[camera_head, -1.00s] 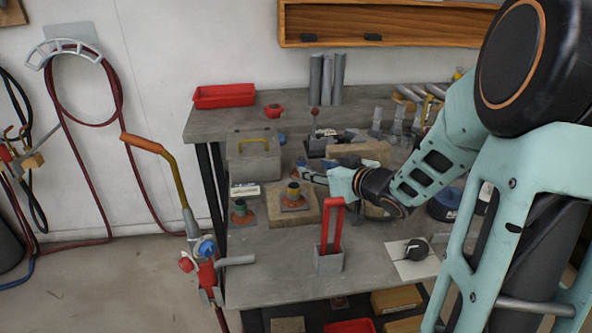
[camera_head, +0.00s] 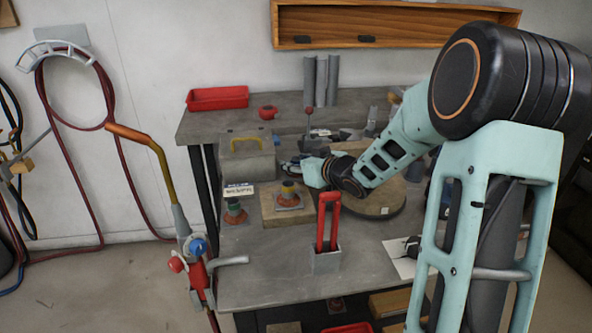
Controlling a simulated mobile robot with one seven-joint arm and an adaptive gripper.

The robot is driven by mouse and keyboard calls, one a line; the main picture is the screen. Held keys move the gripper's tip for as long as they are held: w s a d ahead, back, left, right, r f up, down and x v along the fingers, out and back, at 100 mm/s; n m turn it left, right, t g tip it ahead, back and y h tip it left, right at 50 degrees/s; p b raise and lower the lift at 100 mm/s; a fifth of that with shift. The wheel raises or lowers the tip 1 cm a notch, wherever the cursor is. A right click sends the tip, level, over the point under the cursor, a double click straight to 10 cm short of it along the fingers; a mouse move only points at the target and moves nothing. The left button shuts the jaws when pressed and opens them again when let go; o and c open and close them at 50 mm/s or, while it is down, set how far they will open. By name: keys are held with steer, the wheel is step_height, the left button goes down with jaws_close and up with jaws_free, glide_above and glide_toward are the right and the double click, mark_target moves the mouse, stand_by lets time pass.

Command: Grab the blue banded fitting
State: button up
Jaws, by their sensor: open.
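A fitting with an orange-red base, a dark blue band and a yellowish top (camera_head: 288,194) stands upright on a square plate on a wooden block (camera_head: 270,214). A second fitting with an orange-red base and a dark green band (camera_head: 234,212) stands to its left on the bench. My gripper (camera_head: 287,167) is open, just above and behind the blue banded fitting in the picture. It appears apart from the fitting. The gap between the fingers is small in view, and their exact distance from the fitting is unclear.
A grey box with a yellow handle (camera_head: 247,158) stands behind left, a small label plate (camera_head: 238,190) before it. A red-handled tool in a grey holder (camera_head: 327,245) stands in front right. A round wooden disc (camera_head: 385,205) lies under my arm.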

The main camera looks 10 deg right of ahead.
jaws_close()
steer(key=shift+r, duration=0.1)
